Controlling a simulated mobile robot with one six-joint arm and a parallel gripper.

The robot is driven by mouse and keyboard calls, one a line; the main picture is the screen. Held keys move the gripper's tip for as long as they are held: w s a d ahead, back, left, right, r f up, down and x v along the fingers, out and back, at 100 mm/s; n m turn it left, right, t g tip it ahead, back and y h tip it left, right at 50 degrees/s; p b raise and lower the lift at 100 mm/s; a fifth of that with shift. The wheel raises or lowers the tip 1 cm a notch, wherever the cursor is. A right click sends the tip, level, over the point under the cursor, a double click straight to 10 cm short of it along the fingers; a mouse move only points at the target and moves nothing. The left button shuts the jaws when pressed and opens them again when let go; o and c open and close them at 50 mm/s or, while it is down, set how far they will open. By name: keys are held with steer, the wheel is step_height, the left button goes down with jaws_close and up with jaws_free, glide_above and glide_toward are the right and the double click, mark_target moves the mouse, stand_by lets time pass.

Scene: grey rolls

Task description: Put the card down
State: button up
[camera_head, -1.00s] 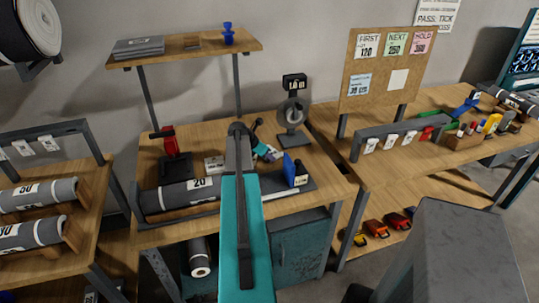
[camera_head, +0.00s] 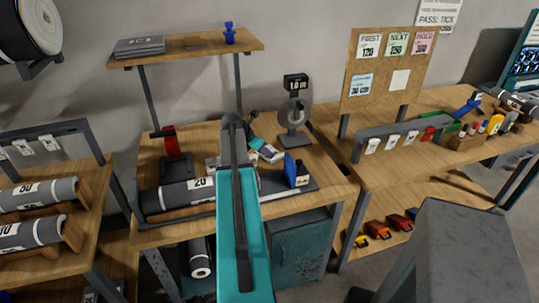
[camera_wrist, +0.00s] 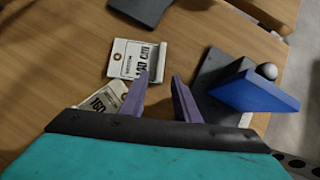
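A white card marked "140 cm" (camera_wrist: 128,58) lies on the wooden bench in the wrist view, just beyond my left fingertip. It also shows in the head view (camera_head: 271,154). A second card, marked "160" (camera_wrist: 104,98), lies nearer and to the left, partly hidden by my gripper body. In the head view my teal arm hides part of the bench, and the fingers cannot be made out clearly.
A blue plate (camera_wrist: 255,92) on a dark base stands close right of my fingers. A display stand (camera_head: 293,138) rises behind. A grey roll (camera_head: 172,196) lies along the bench front, with a red-and-black device (camera_head: 172,158) behind it. A shelf (camera_head: 185,48) stands above.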

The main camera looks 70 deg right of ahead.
steer(key=b+v, duration=0.1)
steer(key=v, duration=0.6)
steer(key=shift+a+r, duration=0.2)
steer(key=shift+r, duration=0.05)
steer(key=shift+w, duration=0.15)
stand_by(0.4)
